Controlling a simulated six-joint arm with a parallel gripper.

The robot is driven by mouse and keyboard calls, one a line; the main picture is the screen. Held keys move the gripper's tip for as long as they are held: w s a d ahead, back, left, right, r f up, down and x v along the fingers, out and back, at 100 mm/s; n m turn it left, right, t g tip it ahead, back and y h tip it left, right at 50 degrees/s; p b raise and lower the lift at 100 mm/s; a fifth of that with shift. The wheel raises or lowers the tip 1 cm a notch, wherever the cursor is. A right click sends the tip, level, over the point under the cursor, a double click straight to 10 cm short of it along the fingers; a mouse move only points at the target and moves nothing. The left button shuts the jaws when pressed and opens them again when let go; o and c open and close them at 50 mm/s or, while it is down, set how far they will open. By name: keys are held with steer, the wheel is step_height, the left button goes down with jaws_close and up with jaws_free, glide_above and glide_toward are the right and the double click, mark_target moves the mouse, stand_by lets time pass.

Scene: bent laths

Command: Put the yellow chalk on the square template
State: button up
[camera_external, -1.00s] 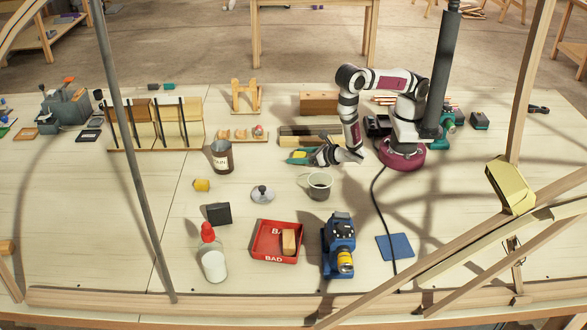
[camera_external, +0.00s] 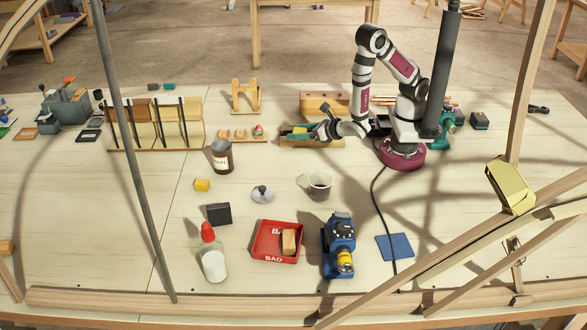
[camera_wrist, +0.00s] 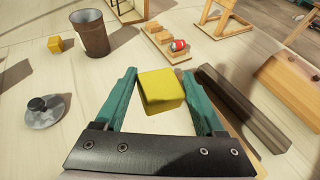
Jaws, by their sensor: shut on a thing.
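The yellow chalk (camera_wrist: 162,92) is a blocky yellow piece between the two teal fingers of my gripper (camera_wrist: 158,76) in the wrist view. The fingers are shut on it and hold it near their tips. In the external view my gripper (camera_external: 298,134) is at the back middle, in front of the brown wooden block, and the chalk is hard to make out there. A flat blue square (camera_external: 395,247) lies at the front right of the table, far from my gripper. I cannot tell for certain that it is the square template.
A red tray (camera_external: 262,252) and a blue tool (camera_external: 340,245) are in front.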

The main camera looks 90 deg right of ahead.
steer(key=s+a+n+t+y, duration=0.2)
steer(key=a+n+y, duration=0.3)
steer(key=a, duration=1)
steer(key=n+g+y, duration=0.4)
steer(key=n+y, duration=0.6)
steer(key=y, duration=0.2)
glide_above(395, 246)
steer(key=f, duration=0.2)
step_height(395, 246, down, 7)
steer(key=shift+f, duration=0.1)
steer(key=shift+f, duration=0.15)
steer(key=o, duration=1.4)
steer(key=shift+c, duration=0.2)
